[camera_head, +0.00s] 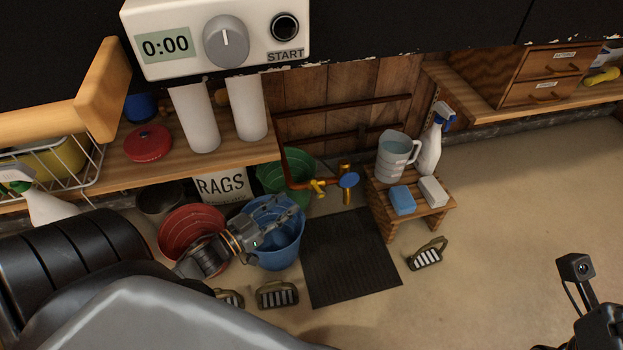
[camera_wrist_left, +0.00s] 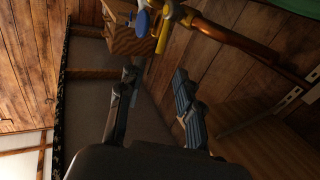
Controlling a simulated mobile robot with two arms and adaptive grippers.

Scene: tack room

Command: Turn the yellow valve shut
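In the head view, the yellow valve handle (camera_head: 318,187) sits on a copper pipe (camera_head: 295,184) low by the wooden wall. Just right of it is a yellow tap body (camera_head: 346,194) with a blue knob (camera_head: 348,180). My left gripper (camera_head: 288,212) is above the blue bucket (camera_head: 270,258), left of and apart from the valve. In the left wrist view, my left gripper (camera_wrist_left: 156,76) has its two fingers spread with nothing between them. The yellow fittings (camera_wrist_left: 163,38) and blue knob (camera_wrist_left: 142,22) show beyond the fingertips.
A green bucket (camera_head: 298,172) stands behind the pipe, a red bucket (camera_head: 190,228) to the left. A small stool (camera_head: 412,215) with a jug (camera_head: 396,155), spray bottle (camera_head: 431,150) and sponges is at right. A dark mat (camera_head: 350,258) and brushes (camera_head: 427,254) lie on the floor.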

